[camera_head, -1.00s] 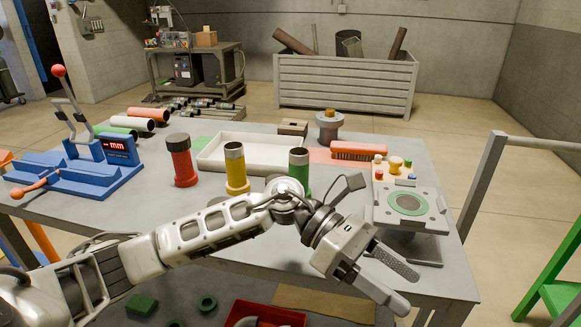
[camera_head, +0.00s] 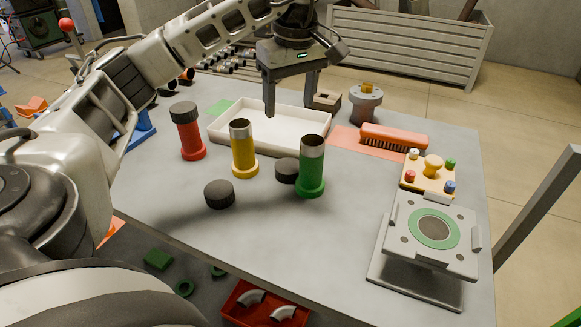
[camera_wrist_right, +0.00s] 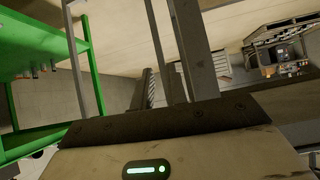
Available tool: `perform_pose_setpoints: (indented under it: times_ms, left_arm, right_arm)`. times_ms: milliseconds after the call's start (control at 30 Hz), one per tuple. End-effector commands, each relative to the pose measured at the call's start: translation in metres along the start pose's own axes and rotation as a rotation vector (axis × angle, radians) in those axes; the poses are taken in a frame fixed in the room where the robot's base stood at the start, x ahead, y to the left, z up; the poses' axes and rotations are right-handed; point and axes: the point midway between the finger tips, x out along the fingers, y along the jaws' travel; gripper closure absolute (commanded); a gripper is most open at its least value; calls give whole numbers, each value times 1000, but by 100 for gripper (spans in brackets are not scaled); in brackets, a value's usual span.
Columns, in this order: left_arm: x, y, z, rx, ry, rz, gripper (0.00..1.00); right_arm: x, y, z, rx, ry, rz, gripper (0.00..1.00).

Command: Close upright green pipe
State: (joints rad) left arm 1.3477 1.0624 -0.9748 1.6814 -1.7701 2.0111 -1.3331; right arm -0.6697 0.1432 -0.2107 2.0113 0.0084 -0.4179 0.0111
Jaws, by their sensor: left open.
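The green pipe (camera_head: 311,170) stands upright on its flange, its dark top open and uncapped. A black ridged cap (camera_head: 286,170) lies on the table just left of its base. Another black cap (camera_head: 219,194) lies nearer the front edge. The yellow pipe (camera_head: 243,152) stands upright and uncapped. The red pipe (camera_head: 188,138) has a black cap on top. My left gripper (camera_head: 288,100) is open, fingers down, above the white tray and behind the pipes, holding nothing visible. My right gripper (camera_wrist_right: 178,60) shows only in the right wrist view; its jaw state is unclear.
The white tray (camera_head: 222,135) lies behind the pipes. A brush (camera_head: 394,137), a grey flanged part (camera_head: 366,105), a small peg board (camera_head: 428,180) and a grey fixture with a green ring (camera_head: 398,247) are to the right. The table's front middle is clear.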

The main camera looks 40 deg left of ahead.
Motion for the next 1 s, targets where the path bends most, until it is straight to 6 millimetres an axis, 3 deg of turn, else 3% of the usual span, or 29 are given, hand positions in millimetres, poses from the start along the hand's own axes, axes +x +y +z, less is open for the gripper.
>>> perform_pose_setpoints:
  times_ms: [167, 500, 1000]
  left_arm:
    - [37, 0, 2, 2, -3, -5, 35]
    - [95, 0, 1, 1, -1, -4, 35]
    - [107, 1, 2, 1, -1, -1, 35]
  right_arm:
    - [10, 0, 9, 0, 7, -5, 85]
    - [10, -1, -3, -10, 32, -13, 85]
    - [11, -2, -3, -9, 32, -13, 85]
